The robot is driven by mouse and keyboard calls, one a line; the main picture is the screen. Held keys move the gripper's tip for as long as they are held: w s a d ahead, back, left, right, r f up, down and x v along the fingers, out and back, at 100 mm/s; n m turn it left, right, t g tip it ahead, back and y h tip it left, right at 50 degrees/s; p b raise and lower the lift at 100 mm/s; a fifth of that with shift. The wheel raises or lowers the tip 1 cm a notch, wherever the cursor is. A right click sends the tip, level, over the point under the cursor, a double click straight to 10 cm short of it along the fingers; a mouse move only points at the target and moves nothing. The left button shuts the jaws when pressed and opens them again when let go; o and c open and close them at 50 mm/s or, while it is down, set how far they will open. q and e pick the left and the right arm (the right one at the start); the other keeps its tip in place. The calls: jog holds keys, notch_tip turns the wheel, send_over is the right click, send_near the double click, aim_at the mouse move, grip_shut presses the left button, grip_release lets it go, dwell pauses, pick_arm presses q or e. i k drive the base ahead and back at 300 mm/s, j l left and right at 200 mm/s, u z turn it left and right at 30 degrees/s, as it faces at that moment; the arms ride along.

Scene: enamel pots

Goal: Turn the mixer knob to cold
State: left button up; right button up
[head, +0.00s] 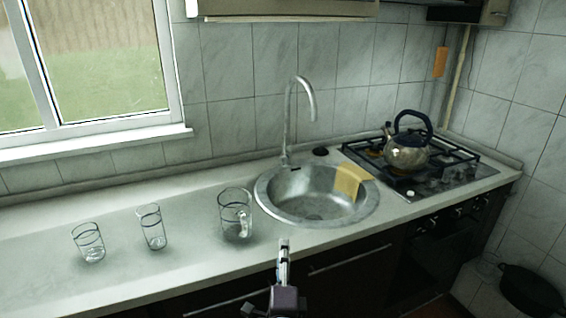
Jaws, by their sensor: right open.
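The mixer tap (291,115) stands behind the round steel sink (268,208), with a tall curved spout. Its knob is too small to make out clearly near the base of the tap. My right gripper (284,250) is at the bottom middle, in front of the sink and near the counter's front edge. It is open, apart from the tap, and nothing shows between its fingers. My left gripper is not in view.
Three glass vessels, a small glass (89,243), a taller glass (152,228) and a glass mug (236,214), stand left of the sink. A yellow cloth (348,181) hangs on the sink's right rim. A kettle (408,153) sits on the gas hob (452,172).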

aim_at(284, 159)
jog(key=i, duration=1.45)
